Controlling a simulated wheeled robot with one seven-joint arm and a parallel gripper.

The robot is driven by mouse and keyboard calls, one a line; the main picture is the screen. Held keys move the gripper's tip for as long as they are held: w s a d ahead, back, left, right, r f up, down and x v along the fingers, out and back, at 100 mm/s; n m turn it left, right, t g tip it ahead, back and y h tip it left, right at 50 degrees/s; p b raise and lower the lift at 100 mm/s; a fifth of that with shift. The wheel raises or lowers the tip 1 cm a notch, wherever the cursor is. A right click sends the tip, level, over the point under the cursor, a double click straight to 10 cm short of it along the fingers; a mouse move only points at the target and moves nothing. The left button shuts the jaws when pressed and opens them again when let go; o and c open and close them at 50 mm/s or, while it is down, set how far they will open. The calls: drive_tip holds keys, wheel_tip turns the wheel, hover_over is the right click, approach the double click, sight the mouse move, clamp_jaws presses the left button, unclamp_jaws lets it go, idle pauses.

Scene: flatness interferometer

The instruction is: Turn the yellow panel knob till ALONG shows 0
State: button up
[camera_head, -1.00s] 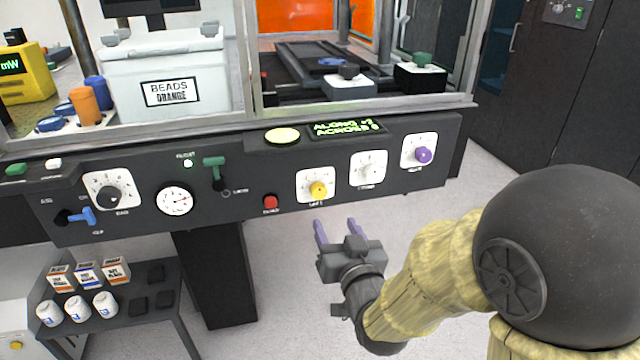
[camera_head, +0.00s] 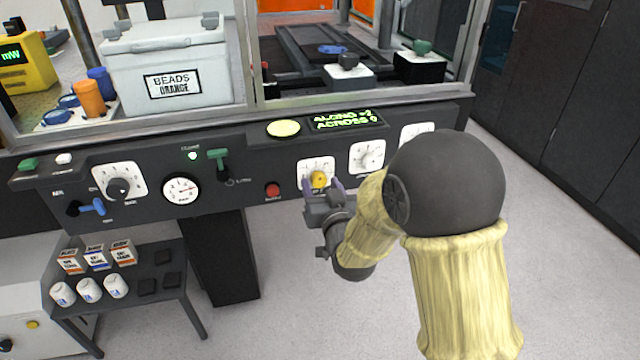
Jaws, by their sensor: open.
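The yellow knob (camera_head: 319,179) sits on a white dial plate (camera_head: 316,164) on the dark front panel (camera_head: 250,168). My gripper (camera_head: 322,187) is open, with its two purple fingers pointing at the panel, one on each side of the yellow knob as seen from here. I cannot tell whether the fingers touch the knob. The green display (camera_head: 346,120) above reads ALONG with what looks like -2 or +2, and ACROSS 0. My gripper body and wrist cover the area below the knob.
A red button (camera_head: 272,190) is left of the yellow knob, and a white dial (camera_head: 367,157) is to its right. My arm partly covers a further dial (camera_head: 416,132). Floor is clear below the panel's right part.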

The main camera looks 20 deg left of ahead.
drive_tip(key=shift+w+a, duration=0.4)
drive_tip(key=shift+w, duration=0.2)
drive_tip(key=c, duration=1)
